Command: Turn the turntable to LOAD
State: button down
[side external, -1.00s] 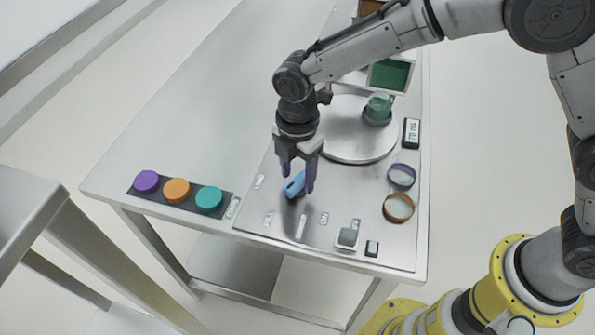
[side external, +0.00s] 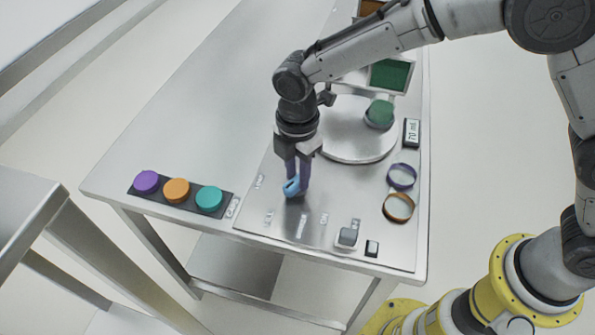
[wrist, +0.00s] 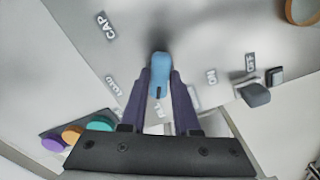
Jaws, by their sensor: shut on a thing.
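A blue knob (side external: 292,187) stands on the steel panel and also shows in the wrist view (wrist: 160,68). My gripper (side external: 298,192) is shut on it, with the purple fingers on either side, as the wrist view also shows (wrist: 160,90). The knob's long side runs up and down in the wrist view, with a dark mark at its lower end towards a partly hidden label, apparently FILL (wrist: 160,113). The LOAD label (wrist: 115,85) lies to the left and CAP (wrist: 107,25) at upper left. The round turntable (side external: 345,145) carries a green jar (side external: 380,113) at its right.
A grey switch (side external: 348,237) with ON and OFF labels is near the front edge. Purple (side external: 402,177) and orange (side external: 398,207) rings lie at the right, below a 70 mL display (side external: 411,132). A dark tray (side external: 131,190) holds purple, orange and teal caps at the left.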

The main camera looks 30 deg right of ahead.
aim_at(297, 179)
jog(key=m, duration=0.5)
jog(key=shift+m, duration=0.4)
jog(key=m, duration=0.6)
dwell(0.4)
jog(key=c, duration=0.6)
grip_release()
jog(key=shift+c, duration=0.2)
notch_tip(297, 179, up, 14)
